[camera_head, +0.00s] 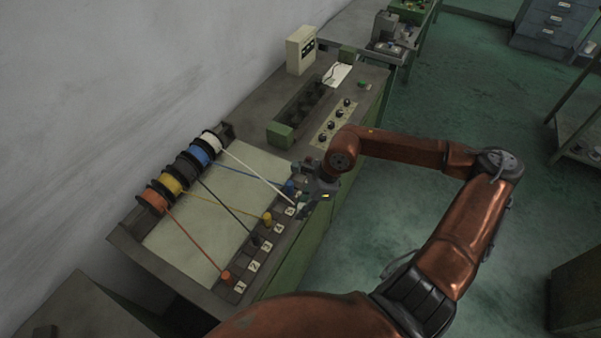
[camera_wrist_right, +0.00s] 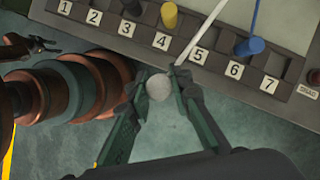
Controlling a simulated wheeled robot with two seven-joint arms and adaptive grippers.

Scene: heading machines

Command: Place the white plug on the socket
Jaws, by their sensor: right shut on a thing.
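My right gripper (camera_head: 305,206) is over the front edge of the console, near the upper end of its numbered row. In the wrist view the right gripper (camera_wrist_right: 158,78) is shut on the round white plug (camera_wrist_right: 159,88). The plug shows below labels 4 and 5, apart from the row. Its white cable (camera_head: 255,172) runs from the white spool (camera_head: 210,141) to the gripper. The socket (camera_wrist_right: 209,37) above label 5 looks empty and the cable passes beside it.
The blue plug (camera_wrist_right: 249,47) stands at label 6, the yellow plug (camera_wrist_right: 169,14) at 4, the black plug (camera_wrist_right: 131,8) at 3. The orange plug (camera_head: 226,277) stands near label 1. Their cables cross the pale panel (camera_head: 200,220). Green floor (camera_head: 390,240) is open right of the console.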

